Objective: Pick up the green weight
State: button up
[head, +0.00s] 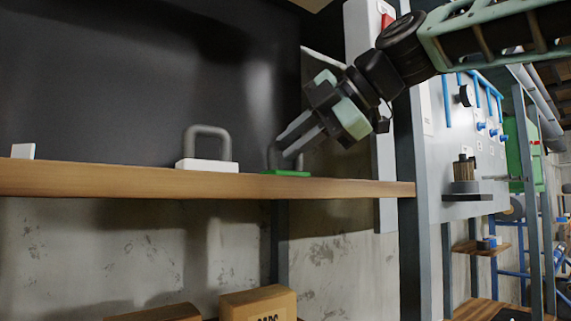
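The green weight (287,173) stands on the wooden shelf, near its right end. It has a flat green base and a grey loop handle, partly hidden behind my fingers. My gripper (281,149) reaches down from the upper right, its fingertips at the handle's height. The two fingers are apart with a gap between them. I cannot tell whether either finger touches the handle.
A white weight (207,165) with a grey handle stands on the wooden shelf (120,181) to the left. Part of another white block (23,151) is at far left. A dark panel rises behind. Cardboard boxes (258,304) are below. A grey post borders the shelf's right end.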

jog(key=shift+x, duration=1.05)
grip_shut()
jog(key=shift+r, duration=0.1)
jog(key=shift+r, duration=0.1)
